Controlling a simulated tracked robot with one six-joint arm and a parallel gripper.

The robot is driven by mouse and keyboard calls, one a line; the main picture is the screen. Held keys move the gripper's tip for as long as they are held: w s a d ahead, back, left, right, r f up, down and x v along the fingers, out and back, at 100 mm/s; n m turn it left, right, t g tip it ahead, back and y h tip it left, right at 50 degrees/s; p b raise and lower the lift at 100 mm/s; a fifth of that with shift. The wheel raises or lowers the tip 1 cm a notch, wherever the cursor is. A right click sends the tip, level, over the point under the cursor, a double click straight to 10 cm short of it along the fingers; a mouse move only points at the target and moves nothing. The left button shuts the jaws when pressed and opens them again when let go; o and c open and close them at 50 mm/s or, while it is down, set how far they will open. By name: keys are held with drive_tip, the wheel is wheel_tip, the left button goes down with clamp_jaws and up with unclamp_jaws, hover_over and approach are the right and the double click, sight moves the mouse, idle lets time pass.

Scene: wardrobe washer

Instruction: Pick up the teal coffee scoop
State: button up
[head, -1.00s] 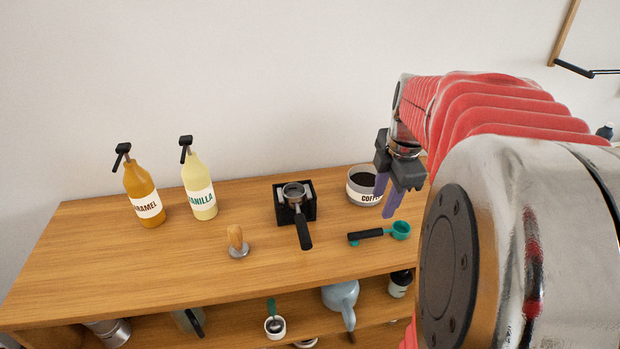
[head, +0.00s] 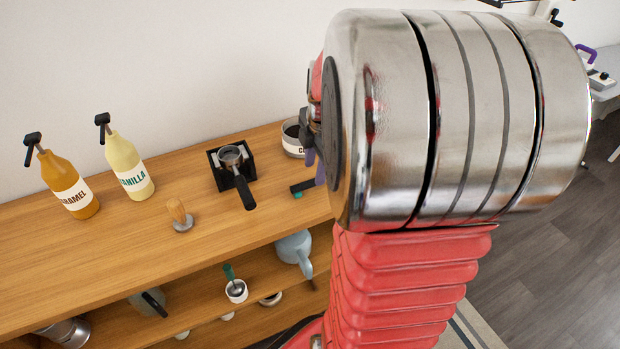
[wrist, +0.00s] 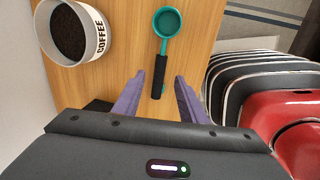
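The teal coffee scoop (wrist: 165,22) lies on the wooden counter in the wrist view, with its round teal bowl away from me and its black handle (wrist: 159,77) toward my gripper. My gripper (wrist: 168,80) is open, with its two purple fingers apart and the near part of the handle between them in the picture. I cannot tell the height of the fingers above the handle. In the head view only part of the scoop's handle (head: 303,186) shows; my arm hides the bowl and most of the gripper.
The coffee canister (wrist: 76,32) stands left of the scoop. A portafilter (head: 231,157) rests in a black stand, with a tamper (head: 180,214) and the caramel (head: 70,185) and vanilla (head: 128,168) bottles further left. The shelf below holds a blue kettle (head: 295,250).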

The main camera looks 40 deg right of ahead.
sight(313, 181)
drive_tip(key=shift+f, duration=0.3)
drive_tip(key=shift+w+d+f, duration=0.1)
drive_tip(key=shift+w+f, duration=0.15)
drive_tip(key=shift+f, duration=1)
drive_tip(key=shift+w+f, duration=0.25)
drive_tip(key=shift+f, duration=0.95)
drive_tip(key=shift+c, duration=0.5)
clamp_jaws()
